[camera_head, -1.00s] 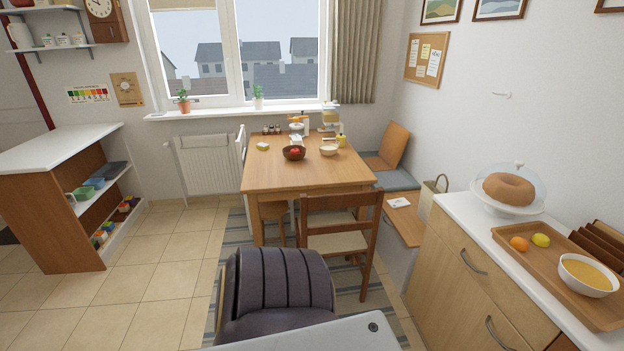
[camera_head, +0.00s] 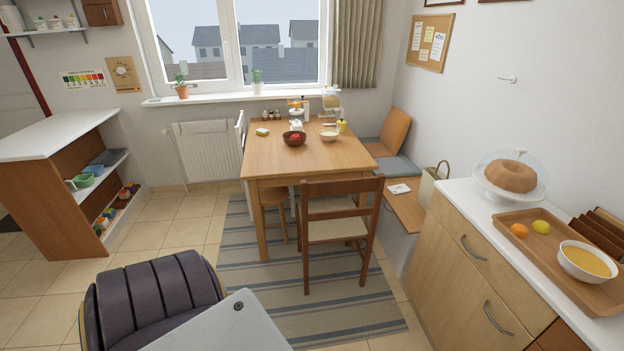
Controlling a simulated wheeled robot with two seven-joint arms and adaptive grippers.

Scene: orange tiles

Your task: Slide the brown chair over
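The brown chair (camera_head: 338,188) stands upright on the striped rug, at the near right side of the wooden table (camera_head: 262,165). It has a brown wooden frame and a pale seat (camera_head: 337,228). Its slatted back faces me, and its seat points towards the table. Neither of my grippers is in the head view, so I cannot see whether they are open or shut. Nothing is touching the near side of the chair.
A grey-striped rug (camera_head: 255,295) lies under the chair, with clear room in front of it. A counter (camera_head: 452,210) with a cake dome and tray runs along the right. A bench (camera_head: 405,212) stands right of the table. A wooden stool (camera_head: 276,197) is partly under it.

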